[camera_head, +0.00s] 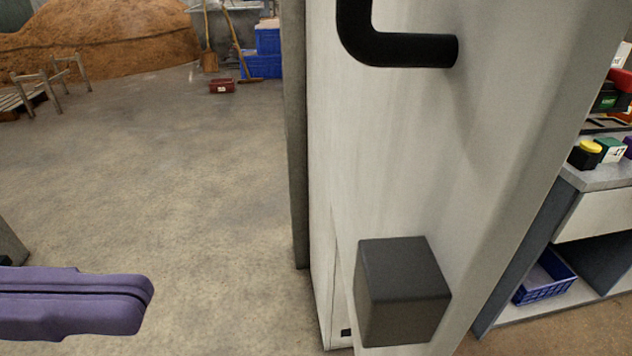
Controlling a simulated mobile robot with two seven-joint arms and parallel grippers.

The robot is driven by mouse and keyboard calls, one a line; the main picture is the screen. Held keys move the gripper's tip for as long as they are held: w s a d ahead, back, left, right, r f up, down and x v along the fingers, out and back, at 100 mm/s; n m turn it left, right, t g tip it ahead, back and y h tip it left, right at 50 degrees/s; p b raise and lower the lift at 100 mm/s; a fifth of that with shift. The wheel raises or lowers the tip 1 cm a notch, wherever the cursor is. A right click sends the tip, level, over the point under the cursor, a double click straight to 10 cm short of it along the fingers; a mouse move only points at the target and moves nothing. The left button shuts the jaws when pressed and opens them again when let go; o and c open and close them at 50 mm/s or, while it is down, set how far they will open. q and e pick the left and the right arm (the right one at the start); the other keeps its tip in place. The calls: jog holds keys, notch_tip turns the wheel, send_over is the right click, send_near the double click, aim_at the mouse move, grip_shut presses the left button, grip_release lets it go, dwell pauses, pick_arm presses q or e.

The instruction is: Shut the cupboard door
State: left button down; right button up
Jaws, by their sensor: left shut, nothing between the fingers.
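The cupboard door (400,150) is a pale grey-white panel that fills the middle right of the head view, very close and seen at a slant. A black bent handle (405,48) sticks out near its top. A dark grey block (402,290) sits low on the panel. How far the door stands open cannot be told from here, as most of the cupboard is out of view. My left gripper (145,302), purple, is at the lower left, shut and empty. It is left of the door and appears apart from it. My right gripper is not in view.
Open concrete floor (170,180) lies left of the door. Behind are a brown heap (100,35), blue crates (262,65) and a small red box (222,86). At the right, a workbench (600,178) holds small containers, with a blue basket (545,278) below.

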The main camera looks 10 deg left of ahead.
aim_at(368, 293)
pick_arm(q)
jog(key=d, duration=0.3)
jog(key=w+d+p, duration=0.1)
jog(key=d, duration=0.2)
jog(key=d+p, duration=0.1)
jog(key=d, duration=0.2)
jog(key=shift+w+r, duration=0.15)
jog(key=shift+w, duration=0.15)
jog(key=shift+d, duration=0.4)
jog(key=shift+d, duration=0.1)
